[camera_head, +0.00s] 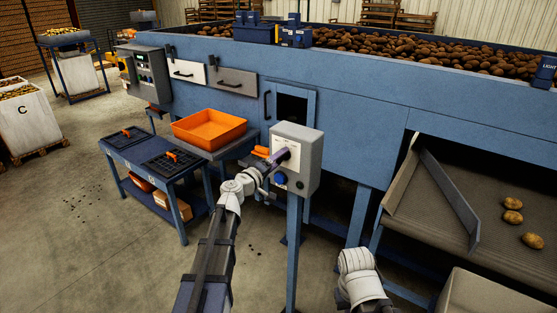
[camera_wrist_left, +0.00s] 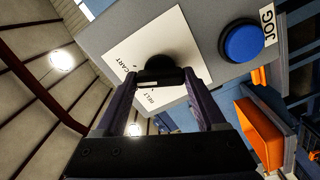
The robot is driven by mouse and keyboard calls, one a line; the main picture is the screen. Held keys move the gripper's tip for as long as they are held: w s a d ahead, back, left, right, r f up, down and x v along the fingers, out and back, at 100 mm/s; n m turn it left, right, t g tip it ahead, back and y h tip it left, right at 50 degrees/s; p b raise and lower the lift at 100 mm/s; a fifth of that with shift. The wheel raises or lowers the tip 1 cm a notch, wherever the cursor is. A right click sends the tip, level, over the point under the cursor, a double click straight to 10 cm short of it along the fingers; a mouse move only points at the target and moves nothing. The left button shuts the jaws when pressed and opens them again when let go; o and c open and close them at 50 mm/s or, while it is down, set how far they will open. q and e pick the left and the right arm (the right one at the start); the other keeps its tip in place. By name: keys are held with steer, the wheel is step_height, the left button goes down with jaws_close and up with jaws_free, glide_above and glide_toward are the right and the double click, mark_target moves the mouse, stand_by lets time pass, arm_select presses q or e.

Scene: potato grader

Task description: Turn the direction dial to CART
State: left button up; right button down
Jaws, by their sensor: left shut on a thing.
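The control box (camera_head: 298,160) is a grey box on a blue post. In the left wrist view its white plate (camera_wrist_left: 140,38) carries the labels CART (camera_wrist_left: 128,63) and BELT (camera_wrist_left: 150,100). The black direction dial (camera_wrist_left: 168,64) stands on this plate, between the fingertips of my left gripper (camera_wrist_left: 163,78). My left gripper (camera_head: 279,157) is shut on the dial; in the head view it covers the dial. I cannot tell which label the dial points at. Only a white part of my right arm shows at the bottom of the head view; its gripper is out of view.
A blue JOG button (camera_wrist_left: 243,43) sits beside the plate. The blue grader (camera_head: 350,100) rises behind. A sloped belt (camera_head: 470,205) with several potatoes is on the right.

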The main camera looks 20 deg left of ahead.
arm_select(q)
steer(key=shift+s+m, duration=0.1)
steer(key=shift+m, duration=1.4)
steer(key=o, duration=1.3)
steer(key=v, duration=0.7)
steer(key=shift+s+a, duration=0.1)
steer(key=shift+s, duration=0.25)
